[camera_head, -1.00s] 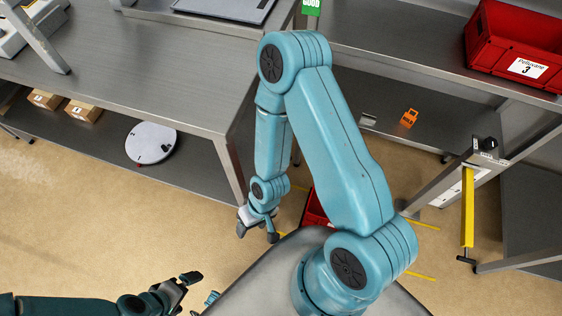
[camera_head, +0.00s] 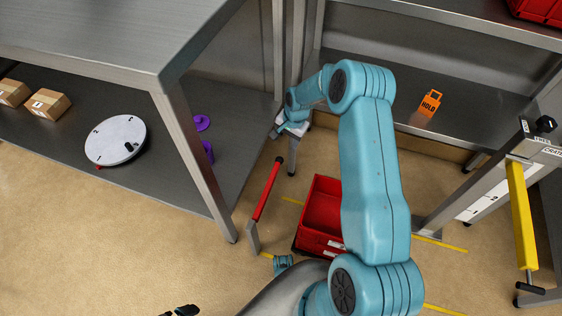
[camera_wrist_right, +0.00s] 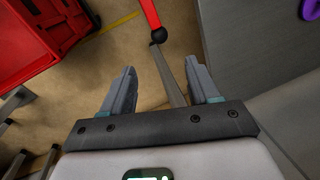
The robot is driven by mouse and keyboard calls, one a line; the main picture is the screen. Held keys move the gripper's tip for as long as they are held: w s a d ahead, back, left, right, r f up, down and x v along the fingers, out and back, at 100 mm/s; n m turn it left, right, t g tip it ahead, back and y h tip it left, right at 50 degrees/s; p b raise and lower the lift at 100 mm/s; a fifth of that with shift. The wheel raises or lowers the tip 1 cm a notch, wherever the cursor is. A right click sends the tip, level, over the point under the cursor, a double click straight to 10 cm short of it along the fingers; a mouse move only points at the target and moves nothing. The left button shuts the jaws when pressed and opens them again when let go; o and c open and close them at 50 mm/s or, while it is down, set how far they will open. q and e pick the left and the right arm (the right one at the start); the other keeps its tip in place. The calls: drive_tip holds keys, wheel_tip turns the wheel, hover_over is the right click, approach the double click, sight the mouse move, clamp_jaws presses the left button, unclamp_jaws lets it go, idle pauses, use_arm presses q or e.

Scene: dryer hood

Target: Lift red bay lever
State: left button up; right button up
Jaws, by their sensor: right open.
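The red lever (camera_head: 267,192) stands low on the floor, left of a red crate, as a slanting red bar with a dark knob at its upper end and a grey bracket at its lower end. My right gripper (camera_head: 278,127) is above that upper end, partly hidden by its own wrist. In the right wrist view the right gripper (camera_wrist_right: 162,85) is open and empty. The lever (camera_wrist_right: 150,12) shows there beyond the fingertips, with its ball end and a grey bar lined up between the fingers. Only dark tips of my left gripper (camera_head: 182,311) show at the bottom edge.
The red crate (camera_head: 321,222) sits on the floor inside yellow lines. A steel table (camera_head: 110,45) and its lower shelf stand left, with a white disc (camera_head: 115,138). A yellow bar (camera_head: 521,215) stands right. An orange HOLD tag (camera_head: 430,102) is on the shelf behind.

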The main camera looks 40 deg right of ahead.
drive_tip(key=f+b, duration=0.1)
drive_tip(key=f, duration=0.3)
drive_tip(key=w+f+b, duration=0.1)
drive_tip(key=f+b, duration=0.1)
drive_tip(key=f, duration=0.3)
drive_tip(key=w+f+b, duration=0.1)
drive_tip(key=f, duration=0.3)
drive_tip(key=shift+w+a+f+b, duration=0.2)
drive_tip(key=shift+a+f+b, duration=0.05)
drive_tip(key=shift+a+b, duration=0.05)
clamp_jaws()
